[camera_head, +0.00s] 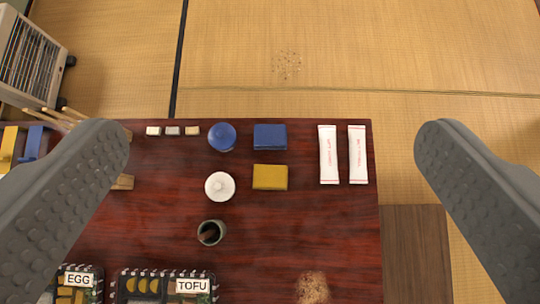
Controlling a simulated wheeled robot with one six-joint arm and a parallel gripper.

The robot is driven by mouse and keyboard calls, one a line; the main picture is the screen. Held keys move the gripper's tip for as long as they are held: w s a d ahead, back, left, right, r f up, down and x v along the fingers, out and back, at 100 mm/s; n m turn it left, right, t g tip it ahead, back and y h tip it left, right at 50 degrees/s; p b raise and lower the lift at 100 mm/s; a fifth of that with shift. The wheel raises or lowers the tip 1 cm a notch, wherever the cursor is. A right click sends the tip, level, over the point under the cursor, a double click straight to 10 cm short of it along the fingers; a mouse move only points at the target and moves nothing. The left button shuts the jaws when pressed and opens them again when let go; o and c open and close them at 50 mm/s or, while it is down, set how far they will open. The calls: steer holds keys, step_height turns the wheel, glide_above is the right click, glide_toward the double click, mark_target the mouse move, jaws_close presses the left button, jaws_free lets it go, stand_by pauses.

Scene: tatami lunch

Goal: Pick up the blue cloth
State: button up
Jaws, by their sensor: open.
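The blue cloth (270,137) is a small folded rectangle lying flat near the far edge of the dark red table (345,235). A yellow cloth (270,177) of similar size lies just below it in the picture, with a narrow gap between them. My gripper (272,150) is wide open and empty. Its two grey fingers frame the left and right of the view, with the blue cloth roughly midway between them. The fingers look well above the table and touch nothing on it.
A blue lidded pot (222,137) stands close left of the blue cloth, a white one (220,186) below. Two white packets (343,155) lie to the right. A dark cup (211,232), food trays (165,285) and a brown spill (312,288) are nearer. Tatami (400,60) lies beyond.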

steer(key=w+f+g, duration=0.2)
steer(key=w+f, duration=0.1)
steer(key=f, duration=0.5)
steer(key=w+f+g, duration=0.1)
steer(key=w+f, duration=0.3)
steer(key=f, duration=0.5)
steer(key=g, duration=0.3)
glide_toward(270, 137)
steer(key=shift+t, duration=0.3)
steer(key=x, duration=0.9)
steer(key=shift+s+f, duration=0.15)
steer(key=shift+f, duration=0.1)
steer(key=c, duration=1)
